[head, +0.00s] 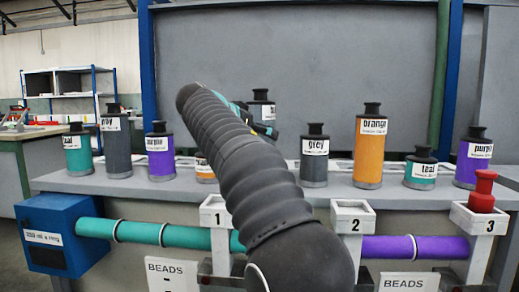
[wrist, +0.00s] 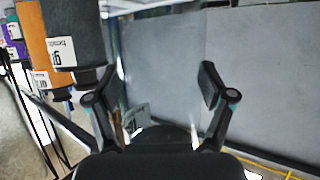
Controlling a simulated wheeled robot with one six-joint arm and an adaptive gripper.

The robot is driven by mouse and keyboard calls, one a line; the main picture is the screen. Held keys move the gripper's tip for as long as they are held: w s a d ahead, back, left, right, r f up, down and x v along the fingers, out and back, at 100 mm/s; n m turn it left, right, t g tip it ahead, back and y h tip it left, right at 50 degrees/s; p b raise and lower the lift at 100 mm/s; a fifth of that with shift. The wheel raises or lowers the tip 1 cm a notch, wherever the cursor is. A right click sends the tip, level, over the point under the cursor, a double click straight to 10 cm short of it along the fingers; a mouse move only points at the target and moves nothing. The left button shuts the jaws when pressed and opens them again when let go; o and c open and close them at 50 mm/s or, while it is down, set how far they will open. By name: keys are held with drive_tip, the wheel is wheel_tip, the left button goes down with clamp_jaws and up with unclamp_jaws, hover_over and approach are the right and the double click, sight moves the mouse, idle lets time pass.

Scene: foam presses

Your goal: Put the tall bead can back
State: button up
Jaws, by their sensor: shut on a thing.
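A dark can (head: 262,111) with a white label shows at the end of my arm in the head view, above the shelf top. Its lower part is hidden by my arm and gripper, and its label is too small to read. My gripper (head: 256,118) is shut on this can, mostly hidden behind my arm. In the wrist view the two fingers of my gripper (wrist: 160,87) stand apart, and I cannot make out the held can clearly between them.
Numbered white stations and pipes run in front.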

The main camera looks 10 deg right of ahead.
drive_tip(key=shift+f, duration=1.4)
drive_tip(key=shift+b, duration=0.3)
drive_tip(key=shift+f, duration=0.15)
drive_tip(key=o, duration=1.5)
drive_tip(key=v, duration=1.2)
